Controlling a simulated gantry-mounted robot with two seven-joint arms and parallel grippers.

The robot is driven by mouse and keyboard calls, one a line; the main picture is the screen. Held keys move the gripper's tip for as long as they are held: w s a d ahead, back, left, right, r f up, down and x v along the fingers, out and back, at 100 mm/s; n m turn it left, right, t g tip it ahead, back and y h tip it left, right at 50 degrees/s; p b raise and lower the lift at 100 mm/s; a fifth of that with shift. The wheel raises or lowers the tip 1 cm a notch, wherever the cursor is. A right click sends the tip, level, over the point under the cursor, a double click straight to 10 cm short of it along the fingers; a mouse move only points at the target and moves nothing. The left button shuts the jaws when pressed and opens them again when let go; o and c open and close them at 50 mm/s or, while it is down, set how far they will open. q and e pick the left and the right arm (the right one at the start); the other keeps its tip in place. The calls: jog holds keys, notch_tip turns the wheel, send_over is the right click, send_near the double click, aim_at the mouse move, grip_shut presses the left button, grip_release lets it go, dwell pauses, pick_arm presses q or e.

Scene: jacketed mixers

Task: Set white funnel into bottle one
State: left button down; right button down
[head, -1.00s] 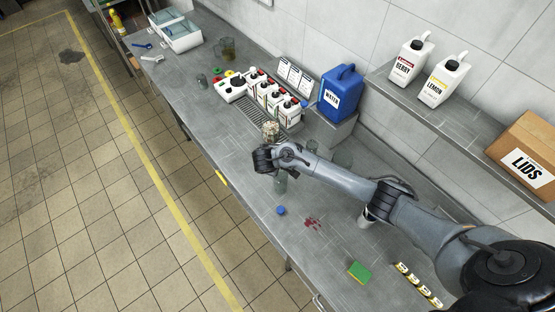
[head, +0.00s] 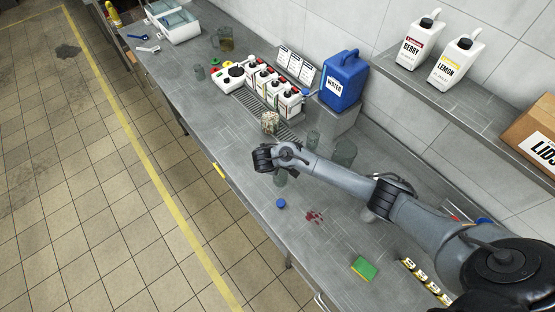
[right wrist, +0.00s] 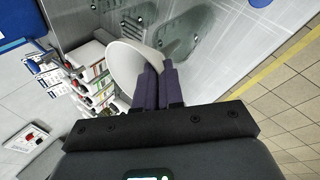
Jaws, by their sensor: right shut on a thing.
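My right gripper (head: 265,158) reaches over the middle of the bench from the right. In the right wrist view its dark fingers (right wrist: 158,88) are shut on the white funnel (right wrist: 124,66), whose wide mouth is tilted to the left. In the head view the funnel cannot be made out. A clear glass vessel (head: 280,178) stands just below the gripper, partly hidden by it. More clear vessels stand behind the arm, one (head: 313,140) and another (head: 345,152). Clear vessels also show beyond the funnel (right wrist: 183,35). I cannot tell which is bottle one. My left gripper is not in view.
A patterned jar (head: 270,122) stands just behind the gripper. White bottles (head: 268,85) and a blue water jug (head: 343,82) line the wall side. A blue cap (head: 281,203), a red stain (head: 314,217) and a green sponge (head: 364,268) are in front of the arm.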

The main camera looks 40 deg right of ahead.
dwell(0.5)
jog(key=shift+d+r, duration=0.1)
jog(key=shift+d, duration=0.1)
dwell(0.5)
jog(key=shift+w+p, duration=0.1)
jog(key=shift+p, duration=0.35)
jog(key=shift+f, duration=0.2)
dwell(0.8)
jog(key=c, duration=0.8)
grip_release()
jog(key=shift+r, duration=0.1)
